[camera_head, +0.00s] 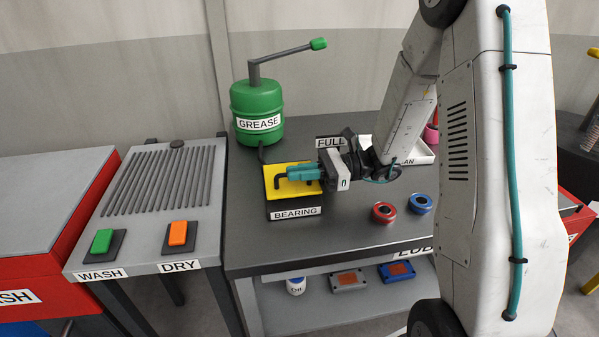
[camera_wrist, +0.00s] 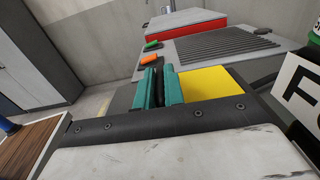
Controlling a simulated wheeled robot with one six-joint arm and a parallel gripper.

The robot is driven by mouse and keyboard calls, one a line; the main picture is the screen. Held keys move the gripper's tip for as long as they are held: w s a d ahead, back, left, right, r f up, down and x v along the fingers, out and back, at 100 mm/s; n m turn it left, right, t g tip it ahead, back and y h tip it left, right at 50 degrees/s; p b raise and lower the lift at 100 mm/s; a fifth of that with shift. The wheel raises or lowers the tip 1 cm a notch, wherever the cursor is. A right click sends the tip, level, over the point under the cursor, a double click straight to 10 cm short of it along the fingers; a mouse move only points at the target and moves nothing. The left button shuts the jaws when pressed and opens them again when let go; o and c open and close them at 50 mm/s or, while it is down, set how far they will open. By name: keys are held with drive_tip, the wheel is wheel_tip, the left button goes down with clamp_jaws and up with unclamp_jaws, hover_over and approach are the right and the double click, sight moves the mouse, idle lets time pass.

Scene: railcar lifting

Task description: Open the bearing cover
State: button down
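The bearing cover (camera_head: 278,191) is a flat yellow lid with a black handle. It lies level on the dark box labelled BEARING (camera_head: 296,212), on the grey table. My gripper (camera_head: 298,173), with teal fingers, reaches in from the right over the cover, at the handle. In the wrist view the fingers (camera_wrist: 158,87) stand close together with the dark handle filling the narrow gap. The yellow cover (camera_wrist: 203,83) shows just right of them. The fingers hide part of the handle.
A green GREASE canister (camera_head: 257,112) with a lever stands behind the box. Red (camera_head: 384,212) and blue (camera_head: 421,204) rings lie to the right. The WASH and DRY bench (camera_head: 150,225) stands left. The front left of the tabletop is clear.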

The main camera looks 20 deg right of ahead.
drive_tip(key=shift+w+r, duration=0.4)
drive_tip(key=shift+r, duration=0.3)
drive_tip(key=c, duration=1.5)
unclamp_jaws()
drive_tip(key=shift+d, duration=0.1)
drive_tip(key=shift+s+d, duration=0.25)
drive_tip(key=shift+d, duration=1.05)
drive_tip(key=shift+s+d, duration=0.3)
drive_tip(key=shift+d, duration=0.95)
drive_tip(key=shift+s+d, duration=0.25)
drive_tip(key=shift+d, duration=1.05)
